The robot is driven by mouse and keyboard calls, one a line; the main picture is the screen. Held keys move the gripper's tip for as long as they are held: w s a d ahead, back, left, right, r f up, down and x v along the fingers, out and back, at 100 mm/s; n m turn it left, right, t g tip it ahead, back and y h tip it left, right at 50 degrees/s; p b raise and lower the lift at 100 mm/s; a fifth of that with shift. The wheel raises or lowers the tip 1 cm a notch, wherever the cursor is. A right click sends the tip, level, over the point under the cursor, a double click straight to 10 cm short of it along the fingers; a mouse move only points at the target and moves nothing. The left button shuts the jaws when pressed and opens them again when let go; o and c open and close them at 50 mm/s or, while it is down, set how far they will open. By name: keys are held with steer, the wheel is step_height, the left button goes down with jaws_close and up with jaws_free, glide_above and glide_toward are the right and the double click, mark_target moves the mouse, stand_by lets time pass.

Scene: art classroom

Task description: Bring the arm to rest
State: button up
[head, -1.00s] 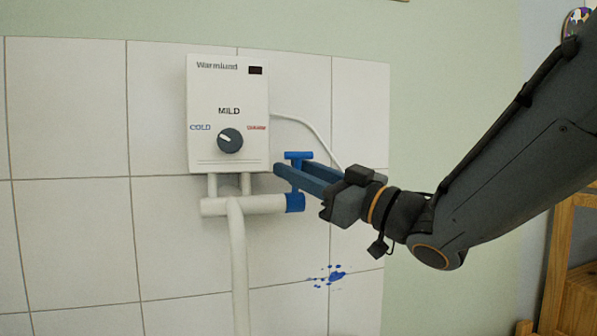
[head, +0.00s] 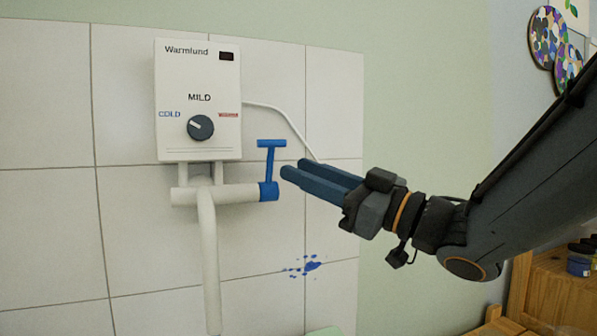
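My gripper (head: 303,178) is in the middle of the head view, its two blue-grey fingers pointing left. The fingers are a little apart from each other, with nothing seen between them. The fingertips are just right of the blue tap handle (head: 270,160), with a small gap between them. The blue T-shaped handle stands upright on the right end of the white pipe (head: 228,195). My arm reaches in from the right edge.
A white water heater (head: 198,100) with a dark knob (head: 200,127) hangs on the tiled wall (head: 50,200) above the pipe. Blue paint spots (head: 311,266) mark the tiles below. Wooden furniture (head: 545,290) holding small jars (head: 580,260) stands at the lower right.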

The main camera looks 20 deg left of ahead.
steer(key=w+d+f+m+t+h+p, duration=0.2)
steer(key=w+d+f+m+t+h, duration=0.6)
steer(key=w+d+f+h, duration=0.4)
steer(key=w+d+f+m+g+h, duration=0.15)
steer(key=d+f+m+h, duration=0.25)
steer(key=d+f, duration=0.45)
steer(key=s+d+f+m+g+h+p, duration=0.25)
steer(key=s+d+f, duration=0.25)
steer(key=d+f, duration=0.25)
steer(key=s+d+f+m+g, duration=0.1)
steer(key=s+d+f+g, duration=0.1)
steer(key=s, duration=0.4)
steer(key=s+d+f+g+h, duration=0.1)
steer(key=s+d+f+g, duration=0.1)
steer(key=s+g, duration=0.2)
steer(key=s+d+f+m+g+h, duration=0.1)
steer(key=s+d+f+g, duration=0.1)
steer(key=s, duration=0.7)
steer(key=shift+s+d+f+m+g, duration=0.15)
steer(key=shift+d+f+m+g, duration=0.3)
steer(key=shift+g, duration=0.25)
